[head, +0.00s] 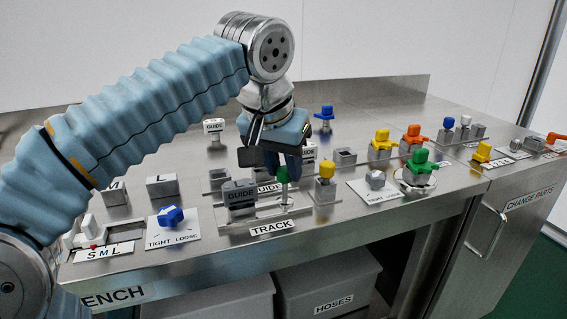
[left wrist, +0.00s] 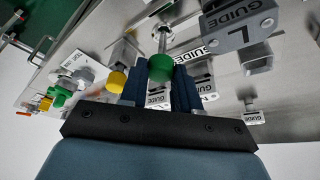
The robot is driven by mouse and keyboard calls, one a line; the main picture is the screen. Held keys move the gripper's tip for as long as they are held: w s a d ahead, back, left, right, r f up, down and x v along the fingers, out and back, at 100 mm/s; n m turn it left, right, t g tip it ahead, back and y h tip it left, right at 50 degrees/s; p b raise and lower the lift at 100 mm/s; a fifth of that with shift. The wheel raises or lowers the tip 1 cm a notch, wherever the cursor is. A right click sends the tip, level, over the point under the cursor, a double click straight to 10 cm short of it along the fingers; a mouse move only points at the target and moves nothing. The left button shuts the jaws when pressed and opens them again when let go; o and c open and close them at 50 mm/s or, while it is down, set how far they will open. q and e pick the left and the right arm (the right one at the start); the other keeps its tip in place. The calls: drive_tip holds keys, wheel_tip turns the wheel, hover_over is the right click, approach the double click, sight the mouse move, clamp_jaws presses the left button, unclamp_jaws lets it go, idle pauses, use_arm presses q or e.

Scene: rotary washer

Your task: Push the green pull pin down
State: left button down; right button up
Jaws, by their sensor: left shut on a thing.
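The green pull pin (head: 282,174) has a green knob on a thin metal shaft, standing upright on the metal plate by the TRACK label (head: 272,228). My left gripper (head: 284,160) comes down from above and is shut on the green knob. In the left wrist view the green knob (left wrist: 160,69) sits between the two dark blue fingers (left wrist: 160,88), its metal shaft running out beyond it. A grey GUIDE block (head: 240,194) stands just left of the pin, and it also shows in the left wrist view (left wrist: 238,28). My right gripper is not in view.
A yellow-capped pin (head: 326,170) stands close to the right. White GUIDE blocks (head: 307,150) crowd behind the gripper. A blue knob (head: 170,215) is at the left, a green handle (head: 420,162) at the right. Bins (head: 325,285) sit below the bench.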

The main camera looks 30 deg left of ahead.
use_arm(q)
wheel_tip(320, 180, down, 2)
drive_tip(key=shift+f+b, duration=0.2)
drive_tip(key=shift+b, duration=0.5)
drive_tip(key=shift+r, duration=0.1)
drive_tip(key=c, duration=0.8)
unclamp_jaws()
drive_tip(key=p+v, duration=0.3)
drive_tip(key=v, duration=1)
drive_tip(key=shift+r+p, duration=0.35)
drive_tip(key=shift+p, duration=0.05)
drive_tip(key=shift+s, duration=0.1)
